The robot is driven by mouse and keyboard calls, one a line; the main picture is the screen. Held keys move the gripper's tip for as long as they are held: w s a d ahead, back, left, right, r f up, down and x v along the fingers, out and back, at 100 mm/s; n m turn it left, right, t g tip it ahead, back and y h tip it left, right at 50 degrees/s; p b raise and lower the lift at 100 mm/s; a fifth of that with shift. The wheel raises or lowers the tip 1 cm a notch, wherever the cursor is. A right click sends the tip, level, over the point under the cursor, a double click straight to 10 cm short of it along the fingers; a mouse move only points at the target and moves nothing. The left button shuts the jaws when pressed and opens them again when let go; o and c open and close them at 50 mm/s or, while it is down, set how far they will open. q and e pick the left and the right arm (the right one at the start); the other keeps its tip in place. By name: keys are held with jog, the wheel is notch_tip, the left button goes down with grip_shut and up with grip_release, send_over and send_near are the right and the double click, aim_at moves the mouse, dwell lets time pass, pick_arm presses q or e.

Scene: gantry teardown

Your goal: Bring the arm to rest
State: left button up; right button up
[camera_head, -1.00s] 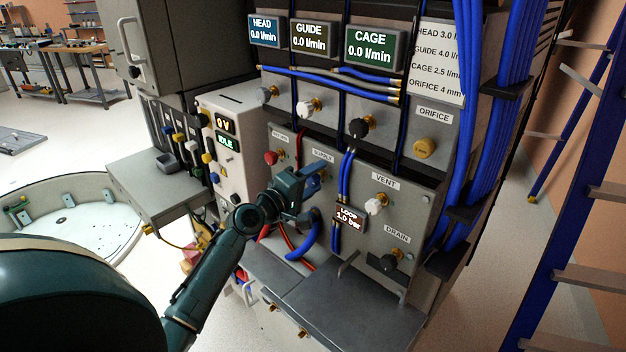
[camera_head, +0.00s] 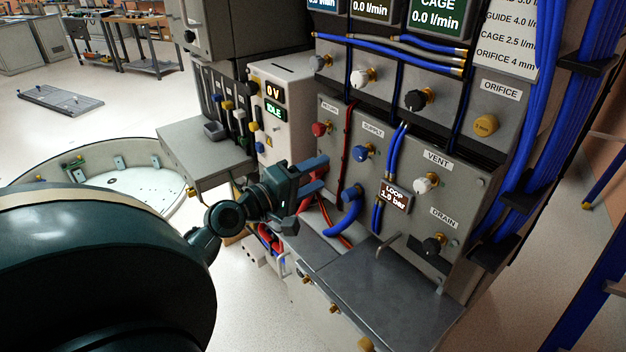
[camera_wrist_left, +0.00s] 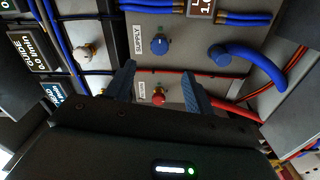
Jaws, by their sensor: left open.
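My left gripper (camera_head: 318,180) is open and empty in front of the grey valve panel (camera_head: 408,200), low and left of the blue SUPPLY knob (camera_head: 361,153). In the left wrist view the two fingers of my left gripper (camera_wrist_left: 158,88) stand apart. The red RETURN knob (camera_wrist_left: 158,98) shows between them, beyond the fingertips, with nothing held. The SUPPLY knob also shows in the wrist view (camera_wrist_left: 160,46), farther up. My right gripper is in neither view.
A blue hose (camera_head: 347,208) and red hoses curve just beside the gripper. A grey ledge (camera_head: 385,285) juts out below the panel. A control box (camera_head: 285,120) reading 0 V and IDLE stands left. A round white tub (camera_head: 140,183) is on the floor.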

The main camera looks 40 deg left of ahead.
pick_arm(q)
jog(key=shift+s, duration=0.15)
dwell(0.4)
jog(key=s+d+f+m+g, duration=0.25)
jog(key=d+f+m, duration=0.2)
jog(key=f, duration=0.35)
jog(key=s+d+f+m+g, duration=0.2)
jog(key=s+d+f+m, duration=0.1)
jog(key=d+f, duration=0.4)
jog(key=s+d+f+m+g, duration=0.2)
jog(key=s+d+f+m, duration=0.7)
jog(key=d, duration=0.2)
jog(key=shift+s+d+f+g, duration=0.3)
jog(key=shift+d+f+g, duration=0.05)
